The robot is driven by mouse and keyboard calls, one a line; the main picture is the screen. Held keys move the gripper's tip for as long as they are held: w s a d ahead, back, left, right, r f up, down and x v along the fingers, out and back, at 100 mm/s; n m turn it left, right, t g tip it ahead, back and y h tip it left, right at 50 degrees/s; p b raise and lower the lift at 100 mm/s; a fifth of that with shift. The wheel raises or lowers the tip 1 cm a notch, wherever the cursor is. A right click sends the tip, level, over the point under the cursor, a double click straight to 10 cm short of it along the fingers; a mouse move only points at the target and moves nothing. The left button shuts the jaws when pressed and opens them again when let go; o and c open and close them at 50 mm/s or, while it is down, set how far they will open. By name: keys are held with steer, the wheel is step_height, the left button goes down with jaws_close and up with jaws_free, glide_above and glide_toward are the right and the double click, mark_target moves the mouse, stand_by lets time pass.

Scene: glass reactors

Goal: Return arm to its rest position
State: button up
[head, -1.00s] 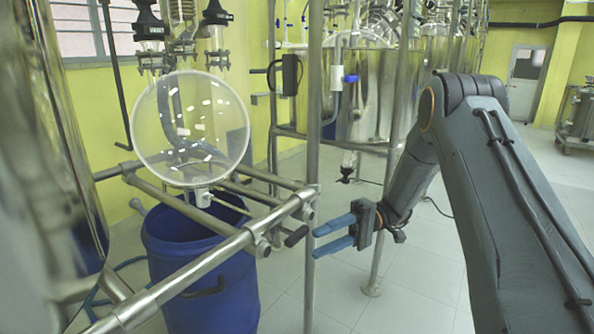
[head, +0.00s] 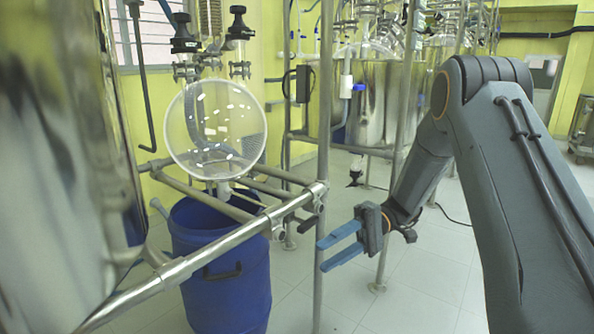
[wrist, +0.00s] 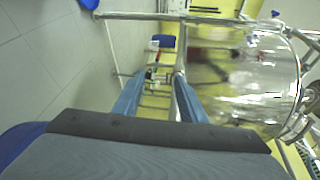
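My gripper (head: 322,254) is at the lower middle of the head view, at the end of my bent grey arm. Its two blue fingers are apart, with nothing seen between them. They point left, close to the vertical metal post in the picture; I cannot tell whether they touch it. The wrist view also shows the gripper (wrist: 157,98), with a gap between the fingers.
A round glass vessel (head: 210,128) stands in a metal pipe frame (head: 250,228) at left, above a blue barrel (head: 225,290). A vertical post (head: 322,150) rises by my gripper. Steel vessels (head: 380,105) stand behind.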

steer(key=s+a+r+m+t+h, duration=0.1)
steer(key=s+a+r+h, duration=0.2)
steer(key=s+h, duration=0.45)
steer(key=s+d+r+m+t+h, duration=0.1)
steer(key=s+d+t+h, duration=0.2)
steer(key=s, duration=0.5)
steer(key=s+d+t+h, duration=0.25)
steer(key=s+t, duration=0.25)
steer(key=s, duration=0.3)
steer(key=d+r+m+p, duration=0.3)
steer(key=d+r+p, duration=0.6)
steer(key=p, duration=1.2)
step_height(320, 180, up, 3)
steer(key=shift+r+m+h, duration=0.1)
steer(key=shift+m+h, duration=0.3)
